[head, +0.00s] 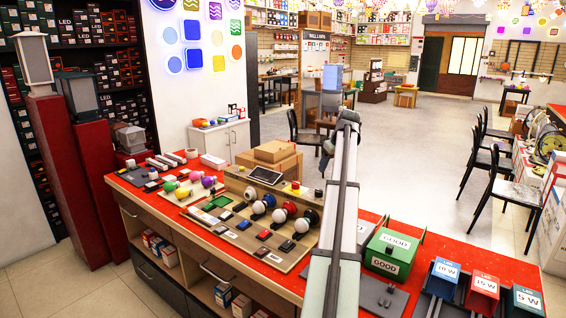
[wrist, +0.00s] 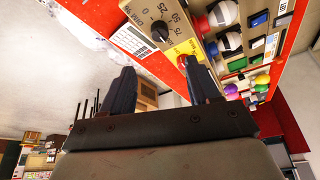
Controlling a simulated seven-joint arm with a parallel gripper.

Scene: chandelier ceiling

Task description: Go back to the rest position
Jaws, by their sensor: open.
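My gripper (wrist: 163,78) is open in the wrist view, with its two dark fingers apart and nothing between them. In the head view my arm rises from the bottom edge across the red-topped counter (head: 375,217), and the gripper's fingers cannot be made out there. Beyond the fingers the wrist view shows a tan test panel (wrist: 143,12) with a black dial (wrist: 159,31), and a red button (wrist: 182,60) near the right finger. The panel looks tilted in that view. In the head view several bulbs (head: 281,215) sit along the panel's front.
Coloured bulbs (head: 195,176) lie at the counter's left. Green GOOD bins (head: 388,252) and wattage bins (head: 482,292) stand at its right. Cardboard boxes (head: 274,151) are behind the panel. Black chairs (head: 485,165) stand on the floor beyond, where the middle is clear.

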